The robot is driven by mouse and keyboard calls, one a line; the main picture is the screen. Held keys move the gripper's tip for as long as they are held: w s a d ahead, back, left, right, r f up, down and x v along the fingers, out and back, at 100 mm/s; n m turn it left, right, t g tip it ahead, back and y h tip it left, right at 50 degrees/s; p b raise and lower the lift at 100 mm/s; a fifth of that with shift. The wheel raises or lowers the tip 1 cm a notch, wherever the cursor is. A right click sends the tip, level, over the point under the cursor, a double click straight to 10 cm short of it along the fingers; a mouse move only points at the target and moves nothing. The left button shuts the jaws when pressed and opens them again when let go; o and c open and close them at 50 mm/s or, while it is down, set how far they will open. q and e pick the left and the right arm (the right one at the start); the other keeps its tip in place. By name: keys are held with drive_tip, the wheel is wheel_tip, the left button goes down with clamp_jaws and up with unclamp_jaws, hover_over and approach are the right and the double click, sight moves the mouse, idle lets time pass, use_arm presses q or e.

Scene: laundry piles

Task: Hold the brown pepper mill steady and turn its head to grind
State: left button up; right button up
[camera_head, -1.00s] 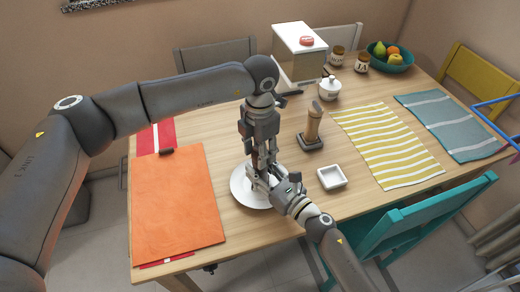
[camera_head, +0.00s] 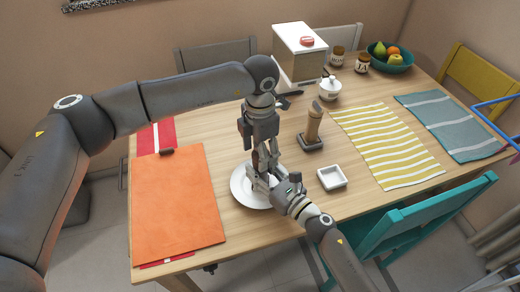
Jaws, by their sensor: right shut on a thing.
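The brown pepper mill (camera_head: 262,158) stands over the white plate (camera_head: 240,187), upright as far as I can see. Only small brown parts of it show between my grippers. My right gripper (camera_head: 262,180) comes in from the front right and is shut on its lower part. My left gripper (camera_head: 264,152) points straight down from above, its fingers at the mill's upper part. Whether the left fingers touch the head or are closed on it is hidden.
A tan wooden piece on a dark base (camera_head: 313,124) and a small white square dish (camera_head: 332,177) stand just right of my grippers. An orange folder-like sheet (camera_head: 178,205) lies left. A striped yellow cloth (camera_head: 390,145) and a lidded white pot (camera_head: 330,90) are farther right.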

use_arm(q)
wheel_tip(320, 180, up, 12)
idle(0.7)
use_arm(e)
drive_tip(key=o, duration=1.2)
drive_tip(key=shift+o, duration=0.2)
drive_tip(key=shift+s, duration=0.1)
